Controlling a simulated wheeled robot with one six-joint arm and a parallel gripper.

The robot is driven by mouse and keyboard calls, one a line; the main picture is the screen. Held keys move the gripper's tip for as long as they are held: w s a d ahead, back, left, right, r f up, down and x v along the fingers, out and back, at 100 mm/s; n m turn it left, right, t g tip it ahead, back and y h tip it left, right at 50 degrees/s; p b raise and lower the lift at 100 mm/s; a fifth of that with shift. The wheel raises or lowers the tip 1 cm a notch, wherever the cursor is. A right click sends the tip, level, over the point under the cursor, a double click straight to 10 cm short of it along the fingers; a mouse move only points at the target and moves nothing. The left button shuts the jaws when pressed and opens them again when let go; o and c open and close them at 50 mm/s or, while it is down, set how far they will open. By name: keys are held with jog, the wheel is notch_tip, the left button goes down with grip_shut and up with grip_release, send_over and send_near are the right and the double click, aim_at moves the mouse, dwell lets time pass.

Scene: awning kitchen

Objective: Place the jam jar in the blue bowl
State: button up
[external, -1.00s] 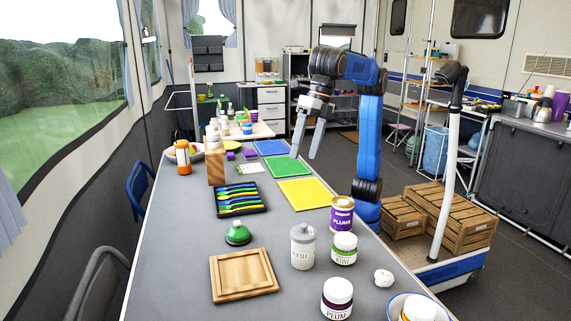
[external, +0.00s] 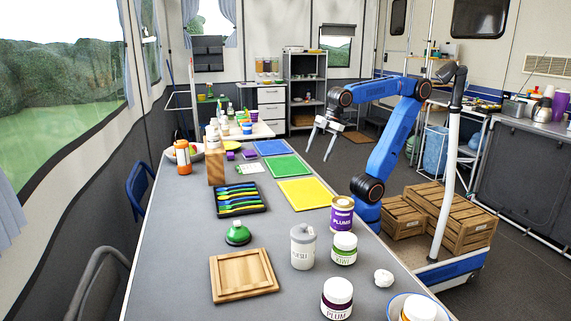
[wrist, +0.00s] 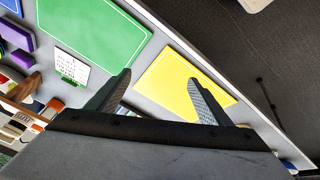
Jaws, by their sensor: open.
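A blue-rimmed bowl (external: 393,305) stands at the bottom right of the external view, cut off by the frame. A white-lidded jar with orange contents (external: 419,308) shows within its rim and appears to sit in it. A jar labelled PLUM (external: 337,300) and a jar labelled KIWI (external: 344,248) stand upright on the table to its left. I cannot tell which is the jam jar. My gripper (external: 320,152) is open and empty, far from these jars, near the table's far right edge. In the wrist view, its spread fingers (wrist: 159,78) have nothing between them.
On the grey table are a yellow mat (external: 300,194), a green mat (external: 287,167), a cutlery tray (external: 238,210), a wooden tray (external: 243,291), a lidded canister (external: 303,260) and a PLUMS can (external: 342,222). A crumpled white lump (external: 383,277) lies near the bowl.

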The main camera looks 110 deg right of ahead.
jog(key=s+d+f+m, duration=0.4)
jog(key=s+f+m, duration=0.1)
jog(key=s+f, duration=0.4)
jog(key=shift+d+f+m, duration=0.3)
jog(key=shift+m, duration=0.1)
